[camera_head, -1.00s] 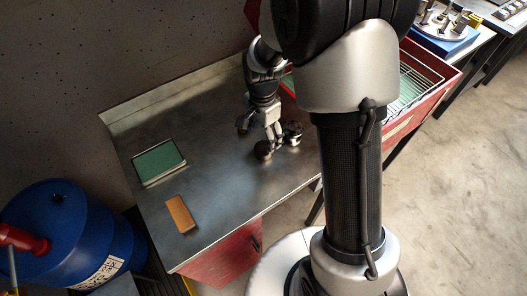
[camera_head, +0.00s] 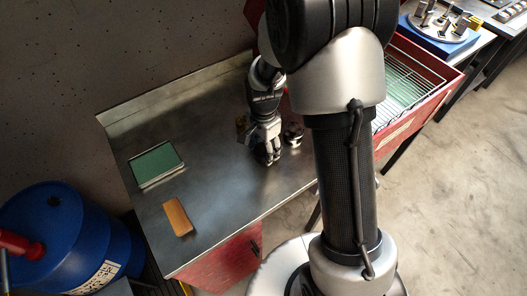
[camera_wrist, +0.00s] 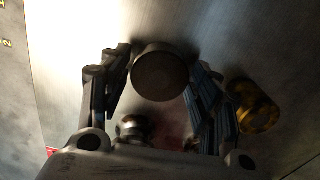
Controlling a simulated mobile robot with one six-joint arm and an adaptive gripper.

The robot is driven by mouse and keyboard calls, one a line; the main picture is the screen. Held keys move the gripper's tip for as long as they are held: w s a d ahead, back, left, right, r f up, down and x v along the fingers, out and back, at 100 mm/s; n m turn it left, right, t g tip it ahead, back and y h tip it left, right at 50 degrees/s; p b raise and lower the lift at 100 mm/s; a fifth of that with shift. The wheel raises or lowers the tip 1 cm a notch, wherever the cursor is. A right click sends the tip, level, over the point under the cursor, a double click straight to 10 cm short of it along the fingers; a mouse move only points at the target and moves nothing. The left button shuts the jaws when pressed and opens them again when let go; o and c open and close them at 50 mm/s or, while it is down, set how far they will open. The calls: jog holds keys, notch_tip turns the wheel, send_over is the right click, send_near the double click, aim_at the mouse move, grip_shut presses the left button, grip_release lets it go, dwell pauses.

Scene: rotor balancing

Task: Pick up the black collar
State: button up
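The black collar (camera_wrist: 161,72), a dark round piece, shows in the wrist view between the two fingers of my gripper (camera_wrist: 160,68). One finger is on each side of it, close to its edges. The fingers are spread, and I see no clear grip; whether either one touches it is hard to tell. In the head view my gripper (camera_head: 268,158) points down over the metal bench and hides the collar.
A silver round part (camera_head: 293,134) stands right beside my gripper. A brass-coloured part (camera_wrist: 253,106) lies to the right in the wrist view. A green pad (camera_head: 156,163) and an orange block (camera_head: 177,216) lie left on the bench (camera_head: 215,190). A red-sided wire basket (camera_head: 415,75) is at right.

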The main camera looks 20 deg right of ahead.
jog(key=c, duration=1.1)
notch_tip(320, 180, up, 20)
jog(key=p, duration=0.6)
jog(key=n+b, duration=0.2)
jog(key=n, duration=0.9)
send_near(263, 149)
jog(key=s, duration=0.2)
jog(key=shift+s+f+n, duration=0.15)
jog(key=shift+f+n, duration=0.25)
jog(key=shift+n, duration=0.7)
